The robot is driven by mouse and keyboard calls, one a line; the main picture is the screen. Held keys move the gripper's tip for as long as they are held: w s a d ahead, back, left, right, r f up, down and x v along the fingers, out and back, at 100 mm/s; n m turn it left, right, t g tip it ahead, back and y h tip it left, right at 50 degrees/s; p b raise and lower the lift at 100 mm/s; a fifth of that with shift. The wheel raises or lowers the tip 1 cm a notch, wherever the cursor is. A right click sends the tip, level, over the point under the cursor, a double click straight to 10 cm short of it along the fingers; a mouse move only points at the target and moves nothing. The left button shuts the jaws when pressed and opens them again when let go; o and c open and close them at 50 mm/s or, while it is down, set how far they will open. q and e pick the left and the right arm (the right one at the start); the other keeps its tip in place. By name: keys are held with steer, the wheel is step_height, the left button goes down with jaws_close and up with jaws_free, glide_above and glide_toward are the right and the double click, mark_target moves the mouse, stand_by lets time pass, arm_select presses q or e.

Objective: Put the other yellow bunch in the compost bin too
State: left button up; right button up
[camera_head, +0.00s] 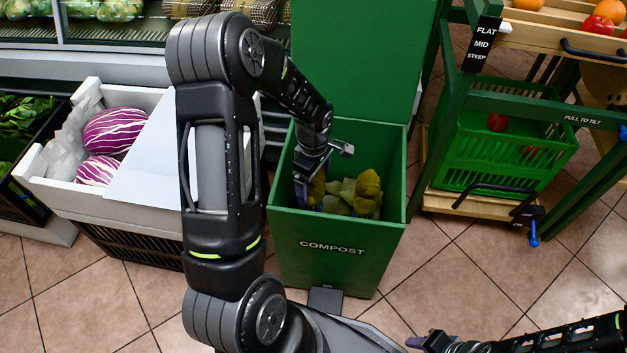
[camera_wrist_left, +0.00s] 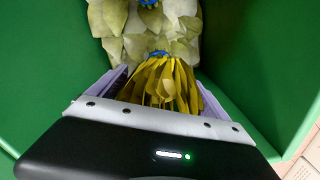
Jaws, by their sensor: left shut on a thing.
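The green compost bin (camera_head: 335,262) stands open, its lid raised behind it. My left gripper (camera_head: 302,188) reaches down inside the bin. In the left wrist view, it (camera_wrist_left: 163,86) is shut on a yellow bunch (camera_wrist_left: 165,78) with a blue band, between the green walls. Pale yellow-green leafy bunches (camera_wrist_left: 178,22) lie just beyond it, one with another blue band. Yellowish leaves (camera_head: 366,186) also show inside the bin in the head view. My right gripper (camera_head: 432,342) is at the bottom edge, partly cut off; its jaws are unclear.
A white crate (camera_head: 62,196) with striped purple vegetables stands left of the bin, partly behind my left arm. A green crate (camera_head: 500,152) on a wooden-and-green rack stands close to the bin's right. A pedal (camera_head: 325,299) sticks out at the bin's front. Tiled floor in front is clear.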

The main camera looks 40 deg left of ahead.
arm_select(q)
steer(key=o, duration=1.8)
steer(key=shift+o, duration=0.2)
step_height(320, 180, up, 8)
steer(key=shift+f+p, duration=0.1)
steer(key=shift+p, duration=0.9)
